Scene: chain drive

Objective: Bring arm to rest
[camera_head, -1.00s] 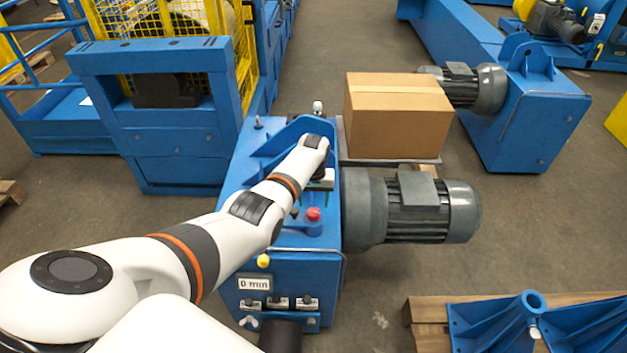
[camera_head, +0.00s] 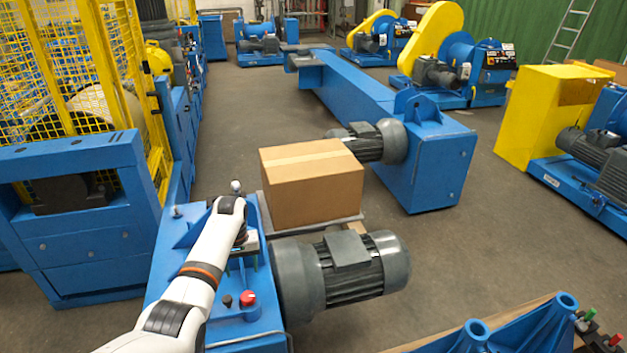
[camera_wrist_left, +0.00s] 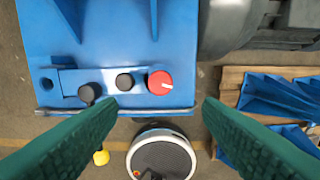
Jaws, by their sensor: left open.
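My left arm (camera_head: 187,290) reaches in from the bottom left, over the top of a blue machine housing. My left gripper is mostly hidden behind its own wrist in the head view. In the left wrist view, the two green fingers of my left gripper (camera_wrist_left: 158,108) are spread wide with nothing between them. A red button (camera_wrist_left: 160,83) and two black knobs (camera_wrist_left: 124,81) on the housing lie just beyond the fingertips in that picture. The red button also shows in the head view (camera_head: 247,298), below the hand. My right gripper is not in view.
A grey motor (camera_head: 345,272) juts right from the housing. A cardboard box (camera_head: 312,187) stands behind it. A yellow mesh cage (camera_head: 80,80) is at left. Blue brackets (camera_head: 520,330) lie at bottom right. Open floor (camera_head: 450,255) is at right.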

